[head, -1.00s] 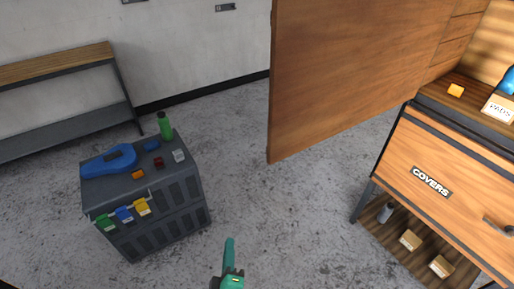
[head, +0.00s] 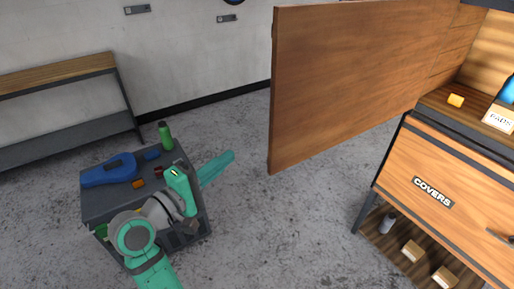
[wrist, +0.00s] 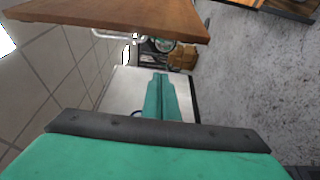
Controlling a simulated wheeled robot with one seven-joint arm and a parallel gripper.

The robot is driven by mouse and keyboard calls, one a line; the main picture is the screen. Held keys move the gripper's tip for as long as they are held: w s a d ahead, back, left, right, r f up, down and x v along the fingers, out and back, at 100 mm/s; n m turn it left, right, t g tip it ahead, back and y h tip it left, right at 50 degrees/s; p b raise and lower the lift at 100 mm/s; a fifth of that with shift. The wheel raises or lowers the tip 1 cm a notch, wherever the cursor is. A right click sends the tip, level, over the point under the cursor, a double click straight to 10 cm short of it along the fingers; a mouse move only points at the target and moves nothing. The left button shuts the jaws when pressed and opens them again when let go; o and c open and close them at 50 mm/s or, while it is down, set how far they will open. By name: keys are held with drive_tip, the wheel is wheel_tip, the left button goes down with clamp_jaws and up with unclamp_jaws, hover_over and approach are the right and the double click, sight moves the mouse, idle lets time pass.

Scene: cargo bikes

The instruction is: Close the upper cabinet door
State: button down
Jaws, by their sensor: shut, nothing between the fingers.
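The upper cabinet door (head: 350,85) is a large brown wooden panel that stands wide open, swung out from the cabinet (head: 430,185) at the right of the head view. In the wrist view the door (wrist: 120,16) shows as a brown slab across the top left. My green gripper (head: 228,160) is shut and empty. It points right toward the door's free lower edge, with a visible gap to its left. In the wrist view its closed fingers (wrist: 160,98) point ahead, below the door panel. The door's handle is not clearly visible.
A dark grey tool cart (head: 105,205) stands behind my arm, with a green bottle (head: 165,136) and a blue case (head: 108,170) on top. A bench (head: 60,80) stands along the wall. Grey floor (head: 300,220) is clear between cart and cabinet.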

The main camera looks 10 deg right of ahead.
drive_tip(key=x, duration=1)
drive_tip(key=shift+s+d+r, duration=0.1)
drive_tip(key=shift+s+d, duration=0.15)
drive_tip(key=shift+s, duration=0.45)
drive_tip(key=shift+s+d+r, duration=0.1)
drive_tip(key=shift+s+d, duration=0.15)
drive_tip(key=shift+s, duration=0.5)
drive_tip(key=shift+s+d+r, duration=0.15)
drive_tip(key=shift+s+d, duration=0.1)
drive_tip(key=shift+s, duration=0.45)
